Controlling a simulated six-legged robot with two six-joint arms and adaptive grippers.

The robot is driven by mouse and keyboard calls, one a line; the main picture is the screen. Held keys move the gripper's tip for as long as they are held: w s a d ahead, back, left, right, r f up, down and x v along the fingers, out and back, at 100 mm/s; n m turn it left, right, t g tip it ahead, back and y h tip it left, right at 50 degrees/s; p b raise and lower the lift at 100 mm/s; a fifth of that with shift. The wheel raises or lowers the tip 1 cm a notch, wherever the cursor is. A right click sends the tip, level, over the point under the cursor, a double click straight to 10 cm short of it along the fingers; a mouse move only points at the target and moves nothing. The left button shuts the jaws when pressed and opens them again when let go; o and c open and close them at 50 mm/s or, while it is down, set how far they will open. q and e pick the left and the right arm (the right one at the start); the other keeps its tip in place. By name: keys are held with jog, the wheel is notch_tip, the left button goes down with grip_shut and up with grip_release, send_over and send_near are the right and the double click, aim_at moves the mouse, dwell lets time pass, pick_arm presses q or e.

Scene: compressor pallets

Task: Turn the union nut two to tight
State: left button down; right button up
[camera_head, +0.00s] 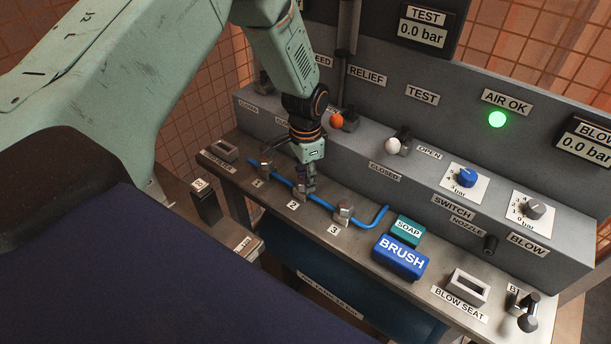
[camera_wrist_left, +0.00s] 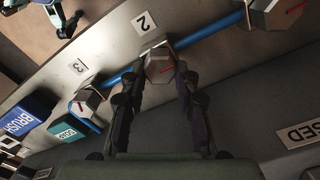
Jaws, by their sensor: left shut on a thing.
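Union nut two is a grey metal hex nut (camera_wrist_left: 159,68) with a red line on it, on a thin blue pipe (camera_head: 321,203), beside label 2. My left gripper (camera_head: 306,188) reaches down onto it from above. In the left wrist view its two dark fingers (camera_wrist_left: 158,92) are closed on opposite sides of the nut. In the head view the gripper hides most of the nut.
Nut one (camera_head: 266,166) and nut three (camera_head: 343,213) sit on the same pipe on either side, close to the gripper. A teal soap block (camera_head: 408,229) and a blue brush block (camera_head: 399,258) lie to the right. The grey valve panel (camera_head: 370,155) rises behind.

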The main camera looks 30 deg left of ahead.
pick_arm(q)
jog(key=c, duration=1)
grip_release()
notch_tip(320, 180, up, 12)
jog(key=shift+f, duration=0.1)
